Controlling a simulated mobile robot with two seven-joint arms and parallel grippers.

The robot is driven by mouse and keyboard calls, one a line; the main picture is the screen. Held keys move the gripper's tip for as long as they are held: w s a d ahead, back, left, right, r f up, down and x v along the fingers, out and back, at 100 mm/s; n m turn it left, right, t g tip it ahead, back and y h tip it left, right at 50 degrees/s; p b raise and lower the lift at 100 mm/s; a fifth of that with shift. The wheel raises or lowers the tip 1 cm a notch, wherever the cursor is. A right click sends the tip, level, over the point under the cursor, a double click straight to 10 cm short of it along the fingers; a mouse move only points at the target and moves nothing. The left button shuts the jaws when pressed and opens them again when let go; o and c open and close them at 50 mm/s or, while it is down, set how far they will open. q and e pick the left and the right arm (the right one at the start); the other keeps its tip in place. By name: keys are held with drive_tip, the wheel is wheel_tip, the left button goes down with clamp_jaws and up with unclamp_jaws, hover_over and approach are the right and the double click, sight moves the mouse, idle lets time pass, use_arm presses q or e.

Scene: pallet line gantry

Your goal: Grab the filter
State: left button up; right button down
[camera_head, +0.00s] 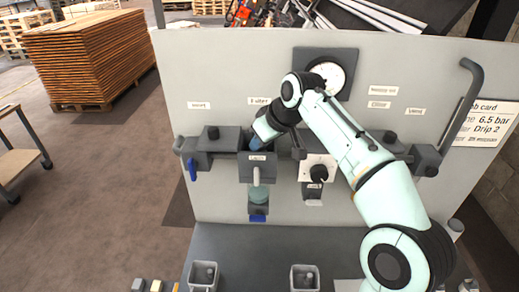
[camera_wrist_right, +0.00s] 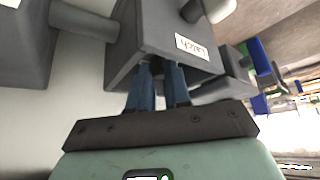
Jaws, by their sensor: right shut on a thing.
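The filter (camera_head: 257,170) is a dark grey block with a "Latch" label, a pale lever and a teal bowl below it. It hangs in the pipe row on the grey panel, under the "Filter" label. My right gripper (camera_head: 256,144) reaches it from above. In the right wrist view, the blue fingers of my right gripper (camera_wrist_right: 160,72) are shut on the dark filter (camera_wrist_right: 150,35), at its edge by the "Latch" label. The exact contact between the fingertips is hidden. My left gripper is not in view.
A dark valve block (camera_head: 215,140) with a blue handle is left of the filter, and a white-faced regulator (camera_head: 317,172) with a black knob is right of it. A gauge (camera_head: 328,75) sits above. Two grey cups (camera_head: 203,276) stand on the shelf below.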

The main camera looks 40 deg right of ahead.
drive_tip(key=shift+r, duration=0.65)
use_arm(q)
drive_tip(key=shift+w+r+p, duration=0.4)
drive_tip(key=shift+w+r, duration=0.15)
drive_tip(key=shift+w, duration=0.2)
use_arm(e)
wheel_tip(320, 180, up, 9)
drive_tip(key=shift+f, duration=0.2)
